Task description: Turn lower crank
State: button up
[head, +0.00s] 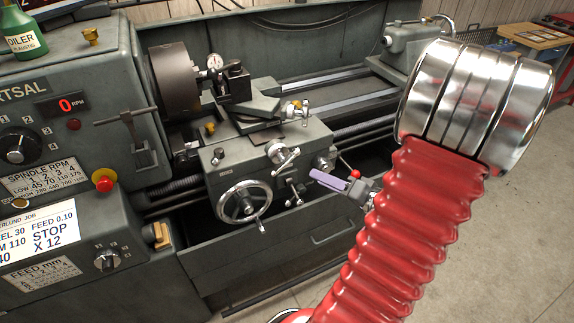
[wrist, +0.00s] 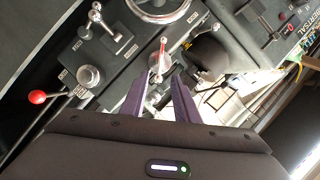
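The grey lathe carriage apron (head: 225,170) carries a large handwheel (head: 244,202), an upper crank (head: 283,153) and a small lower crank (head: 293,190) below it. My gripper (head: 317,175) has purple fingers and is just right of the lower crank in the head view. In the wrist view my gripper (wrist: 161,80) is open, its fingers apart with nothing held. A slim lever with a red end (wrist: 163,45), seemingly the lower crank, stands just beyond the gap between the fingertips. I cannot tell whether they touch it.
A lever with a red ball (wrist: 38,97) and a silver knob (wrist: 88,77) lie left of the fingers in the wrist view. The lathe bed (head: 335,80) runs behind the carriage. Concrete floor (head: 530,200) is clear at right.

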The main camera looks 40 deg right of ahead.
aim_at(288, 164)
jog(key=shift+w, duration=0.15)
jog(key=shift+x, duration=6.8)
jog(key=shift+f, duration=0.1)
jog(key=shift+c, duration=0.7)
grip_shut()
jog(key=shift+a, duration=0.25)
jog(key=shift+d, duration=0.2)
